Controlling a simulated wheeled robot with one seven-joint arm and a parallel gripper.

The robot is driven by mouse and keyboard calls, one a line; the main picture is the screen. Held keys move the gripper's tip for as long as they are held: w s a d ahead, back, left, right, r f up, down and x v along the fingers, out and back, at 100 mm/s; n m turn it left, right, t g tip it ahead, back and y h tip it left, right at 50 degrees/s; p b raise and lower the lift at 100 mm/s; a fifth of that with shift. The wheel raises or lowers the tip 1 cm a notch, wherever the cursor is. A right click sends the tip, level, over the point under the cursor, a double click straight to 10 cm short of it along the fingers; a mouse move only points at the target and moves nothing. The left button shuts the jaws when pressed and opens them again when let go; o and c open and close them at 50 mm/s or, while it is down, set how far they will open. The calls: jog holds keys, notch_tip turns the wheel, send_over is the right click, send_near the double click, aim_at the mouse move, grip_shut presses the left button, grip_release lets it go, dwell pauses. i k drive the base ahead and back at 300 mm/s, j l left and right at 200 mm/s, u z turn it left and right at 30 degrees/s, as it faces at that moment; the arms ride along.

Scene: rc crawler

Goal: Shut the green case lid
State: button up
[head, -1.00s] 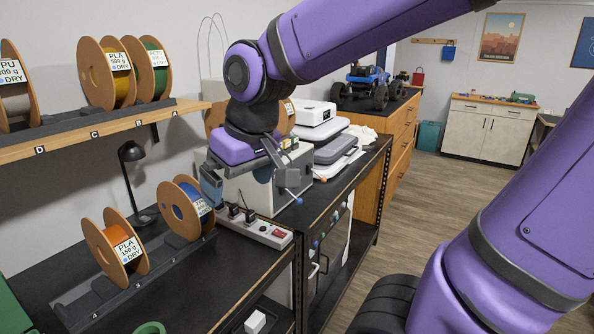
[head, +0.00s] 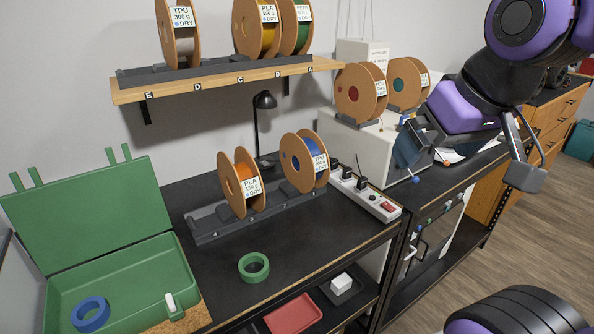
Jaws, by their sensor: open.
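The green case (head: 122,285) is at the lower left of the head view. Its green lid (head: 88,212) stands raised at the back, leaning toward the wall, with latch tabs sticking up from its top edge. My gripper (head: 466,165) is at the upper right, open, in front of the white box and far from the case. I see nothing between its fingers.
A green ring (head: 253,267) lies on the black bench (head: 213,257) right of the case. Spools stand in a black rack (head: 262,213) behind it. A power strip (head: 366,196) lies at the bench's right. The spool shelf (head: 220,80) overhangs the back.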

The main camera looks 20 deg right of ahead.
aim_at(64, 224)
jog(key=i+j+u, duration=0.15)
jog(key=j+u, duration=0.3)
jog(key=i+j+u, duration=0.25)
jog(key=u, duration=0.2)
jog(key=j, duration=0.15)
